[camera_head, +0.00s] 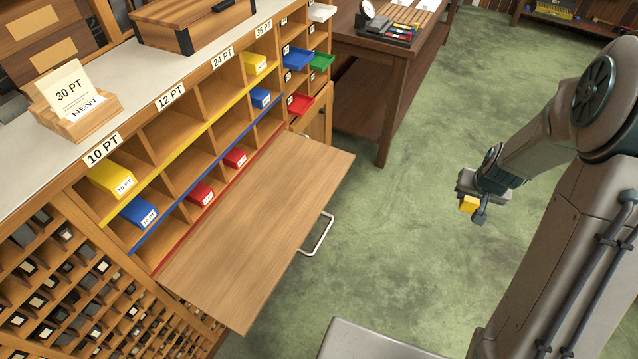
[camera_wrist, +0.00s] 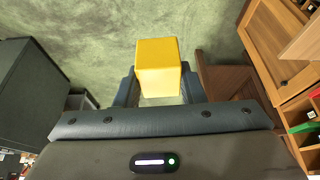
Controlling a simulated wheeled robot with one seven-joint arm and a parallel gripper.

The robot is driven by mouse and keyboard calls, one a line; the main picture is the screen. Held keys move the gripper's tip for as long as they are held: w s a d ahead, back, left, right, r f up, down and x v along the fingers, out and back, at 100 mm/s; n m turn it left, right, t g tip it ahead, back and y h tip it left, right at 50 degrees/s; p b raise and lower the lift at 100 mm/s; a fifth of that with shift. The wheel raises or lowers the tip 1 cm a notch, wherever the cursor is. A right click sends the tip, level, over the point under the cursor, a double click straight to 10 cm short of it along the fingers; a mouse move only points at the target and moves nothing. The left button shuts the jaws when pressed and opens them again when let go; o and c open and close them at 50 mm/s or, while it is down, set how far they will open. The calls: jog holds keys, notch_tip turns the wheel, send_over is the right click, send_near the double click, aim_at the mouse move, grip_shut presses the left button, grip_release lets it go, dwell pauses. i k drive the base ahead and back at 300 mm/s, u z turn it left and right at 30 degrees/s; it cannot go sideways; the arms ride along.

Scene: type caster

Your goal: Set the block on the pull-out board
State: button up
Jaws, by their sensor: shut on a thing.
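A yellow block (camera_wrist: 158,66) is between the fingers of my gripper (camera_wrist: 158,88) in the wrist view, and the fingers are shut on it. In the head view the yellow block (camera_head: 468,204) is held by my gripper (camera_head: 474,207) over the green floor, well to the right of the cabinet. The pull-out board (camera_head: 260,215) is a bare wooden panel extended from the cabinet, with a light metal handle (camera_head: 318,236) on its front edge. My gripper is apart from the board, to its right.
Cubbies above the board hold a yellow block (camera_head: 112,180), a blue block (camera_head: 138,212) and other coloured blocks. Small coloured drawers, including a red one (camera_head: 299,104), stick out beyond. A wooden table (camera_head: 390,60) stands behind. Open floor lies between board and gripper.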

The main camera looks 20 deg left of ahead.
aim_at(261, 234)
jog(key=i, duration=1)
jog(key=u, duration=3.35)
